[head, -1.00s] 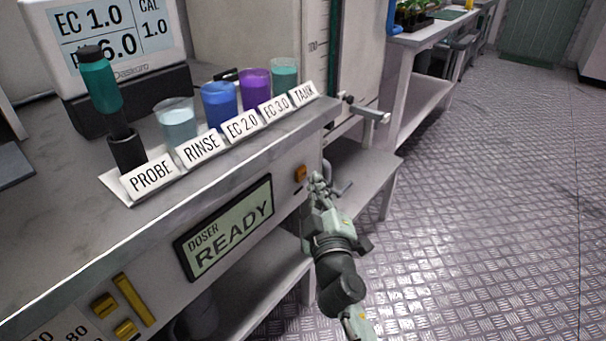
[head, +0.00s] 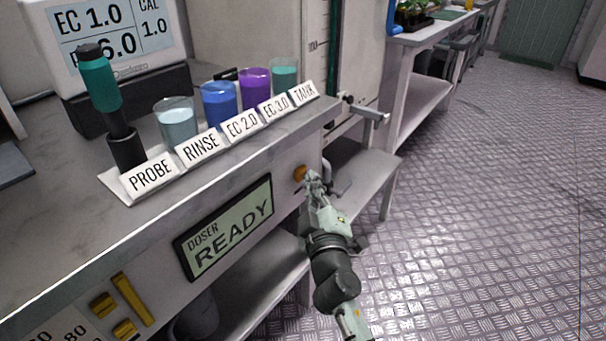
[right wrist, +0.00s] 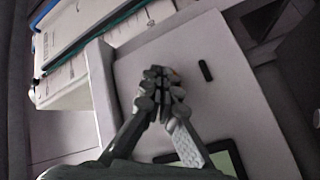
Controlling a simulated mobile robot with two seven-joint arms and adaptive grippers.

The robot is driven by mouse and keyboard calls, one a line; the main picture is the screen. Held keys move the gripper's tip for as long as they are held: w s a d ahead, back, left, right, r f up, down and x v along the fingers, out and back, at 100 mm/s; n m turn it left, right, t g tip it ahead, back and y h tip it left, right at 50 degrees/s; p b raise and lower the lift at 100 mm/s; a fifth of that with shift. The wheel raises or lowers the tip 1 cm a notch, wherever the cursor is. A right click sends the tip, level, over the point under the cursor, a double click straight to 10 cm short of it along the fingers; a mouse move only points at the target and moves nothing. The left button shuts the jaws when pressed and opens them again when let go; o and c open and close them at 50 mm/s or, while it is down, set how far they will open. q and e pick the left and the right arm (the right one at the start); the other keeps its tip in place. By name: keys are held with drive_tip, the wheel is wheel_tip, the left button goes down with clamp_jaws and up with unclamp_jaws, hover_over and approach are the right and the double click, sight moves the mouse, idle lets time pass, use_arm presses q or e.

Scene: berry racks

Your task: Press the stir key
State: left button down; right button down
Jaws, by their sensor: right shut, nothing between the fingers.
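A round orange key (head: 300,173) sits on the front panel of the bench, right of the doser display (head: 228,228), which reads READY. I cannot read a stir label on it. My right gripper (head: 312,180) is shut and empty, its fingertips right beside the key in the head view. I cannot tell whether they touch it. In the right wrist view the closed fingertips (right wrist: 160,76) point at the pale panel, and only a sliver of orange (right wrist: 174,72) shows behind them. My left gripper is not in view.
On the bench top (head: 60,235) stand a probe (head: 103,85) in its holder and several labelled cups of liquid. A metal valve (head: 365,112) juts out beyond the bench corner. The floor (head: 480,220) at right is clear.

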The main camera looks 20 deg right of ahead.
drive_tip(key=shift+w+a+r, duration=0.15)
drive_tip(key=shift+w+a, duration=0.3)
drive_tip(key=shift+w, duration=0.1)
idle(0.9)
drive_tip(key=shift+s+d, duration=0.1)
drive_tip(key=shift+s, duration=0.05)
drive_tip(key=shift+s+d, duration=0.45)
drive_tip(key=shift+s, duration=0.25)
drive_tip(key=s+d, duration=0.1)
drive_tip(key=s, duration=0.1)
drive_tip(key=s+d, duration=0.2)
drive_tip(key=shift+d, duration=0.1)
idle(0.6)
